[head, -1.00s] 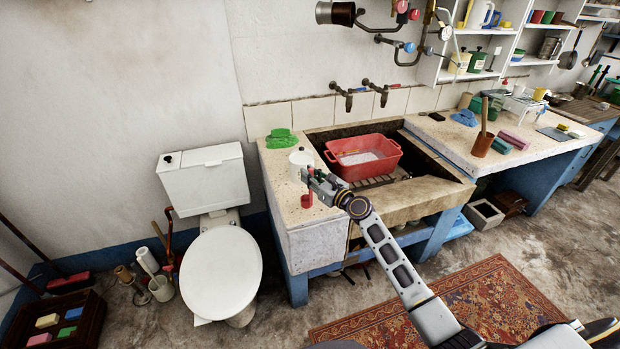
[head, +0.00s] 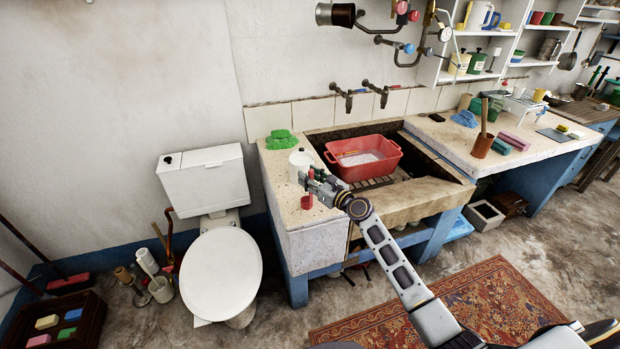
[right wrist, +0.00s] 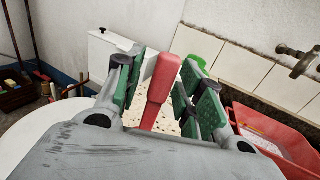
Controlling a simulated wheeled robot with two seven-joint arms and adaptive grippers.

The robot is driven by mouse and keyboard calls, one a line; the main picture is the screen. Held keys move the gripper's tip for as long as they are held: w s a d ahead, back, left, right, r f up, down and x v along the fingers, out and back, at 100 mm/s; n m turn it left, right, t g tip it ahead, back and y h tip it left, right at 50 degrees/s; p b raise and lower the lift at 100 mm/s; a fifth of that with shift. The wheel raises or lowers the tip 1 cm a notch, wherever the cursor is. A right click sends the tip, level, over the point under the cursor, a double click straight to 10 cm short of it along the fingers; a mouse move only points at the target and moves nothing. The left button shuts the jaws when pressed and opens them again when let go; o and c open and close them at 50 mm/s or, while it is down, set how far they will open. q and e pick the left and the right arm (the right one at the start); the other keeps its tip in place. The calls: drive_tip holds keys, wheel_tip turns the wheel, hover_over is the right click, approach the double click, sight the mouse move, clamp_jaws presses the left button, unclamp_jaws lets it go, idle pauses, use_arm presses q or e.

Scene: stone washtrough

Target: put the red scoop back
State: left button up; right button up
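The red scoop (head: 307,202) is at the left end of the stone counter, in front of a white canister (head: 299,158). My right gripper (head: 309,181) is over this end of the counter, at the scoop. In the right wrist view the red handle (right wrist: 160,92) stands up between the two green-padded fingers, which are spread with gaps beside it. The scoop's lower end is hidden there by the gripper body. The canister is partly hidden by the gripper in the head view. My left gripper is not in view.
A green cloth (head: 279,139) lies behind the canister. A red basin (head: 362,170) sits in the sink to the right, close to my right arm. A white toilet (head: 220,262) stands left of the counter. A patterned rug (head: 470,300) lies on the floor.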

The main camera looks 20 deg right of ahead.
drive_tip(key=shift+s+d, duration=0.15)
drive_tip(key=shift+s, duration=0.2)
drive_tip(key=shift+s+d, duration=0.3)
drive_tip(key=shift+s, duration=0.35)
drive_tip(key=shift+v, duration=1.95)
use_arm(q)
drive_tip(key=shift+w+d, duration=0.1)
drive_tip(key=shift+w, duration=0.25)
use_arm(e)
drive_tip(key=shift+v, duration=2.95)
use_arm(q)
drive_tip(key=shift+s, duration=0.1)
use_arm(e)
drive_tip(key=shift+r, duration=0.1)
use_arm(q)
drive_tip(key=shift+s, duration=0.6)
